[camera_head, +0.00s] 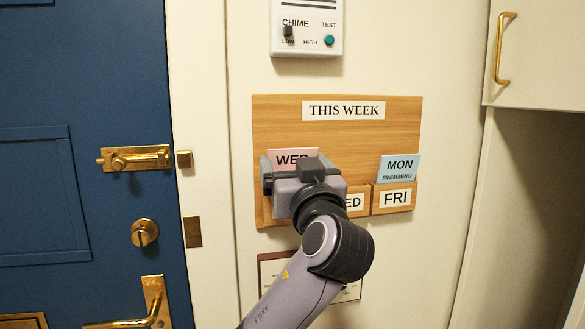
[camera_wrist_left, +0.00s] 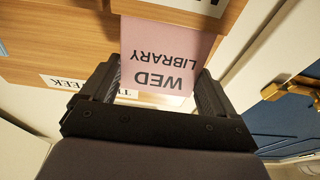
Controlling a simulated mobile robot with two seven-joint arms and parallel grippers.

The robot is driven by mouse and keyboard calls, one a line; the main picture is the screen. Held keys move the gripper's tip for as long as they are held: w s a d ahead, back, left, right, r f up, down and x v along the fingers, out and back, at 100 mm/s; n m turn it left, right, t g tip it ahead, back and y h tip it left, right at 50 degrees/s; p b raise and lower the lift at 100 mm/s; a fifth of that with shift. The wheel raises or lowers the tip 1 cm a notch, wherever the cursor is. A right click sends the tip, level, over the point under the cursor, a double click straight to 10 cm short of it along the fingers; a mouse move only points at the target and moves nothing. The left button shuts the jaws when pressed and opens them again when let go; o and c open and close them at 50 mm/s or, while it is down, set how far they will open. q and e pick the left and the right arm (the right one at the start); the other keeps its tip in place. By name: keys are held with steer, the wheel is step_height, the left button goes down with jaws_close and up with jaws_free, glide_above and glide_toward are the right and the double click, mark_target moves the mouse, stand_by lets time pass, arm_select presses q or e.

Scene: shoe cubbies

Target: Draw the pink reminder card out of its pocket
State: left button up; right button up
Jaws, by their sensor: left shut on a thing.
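The pink reminder card (camera_head: 289,155) shows its top edge and part of "WED" above my left gripper (camera_head: 272,172) in the head view. In the left wrist view the pink card (camera_wrist_left: 165,50) reads "WED LIBRARY" upside down. My left gripper (camera_wrist_left: 160,90) is shut on the card, with one finger at each side edge. The card's far end meets a wooden pocket (camera_wrist_left: 150,8) with a white label; its lower end is hidden there. My left arm hides most of the left pocket in the head view. My right gripper is not in view.
The wooden board (camera_head: 390,125) headed "THIS WEEK" is on the wall. A blue "MON SWIMMING" card (camera_head: 399,168) stands in the "FRI" pocket (camera_head: 395,198). A chime box (camera_head: 308,25) is above, a framed notice (camera_head: 270,268) below. A blue door (camera_head: 80,100) with brass fittings is left.

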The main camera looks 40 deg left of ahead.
arm_select(q)
steer(key=shift+s+d+r+p, duration=0.1)
steer(key=shift+r+p, duration=0.2)
steer(key=shift+r, duration=0.3)
steer(key=shift+s+d+r+p, duration=0.1)
steer(key=shift+r+p, duration=0.2)
steer(key=shift+r, duration=0.25)
steer(key=shift+s+d+r, duration=0.15)
steer(key=shift+d+r, duration=0.05)
steer(key=shift+r, duration=0.9)
steer(key=shift+d, duration=0.1)
steer(key=s+d+r, duration=0.1)
steer(key=s+d, duration=0.3)
steer(key=d, duration=0.1)
steer(key=shift+s+r, duration=0.25)
steer(key=shift+s, duration=0.05)
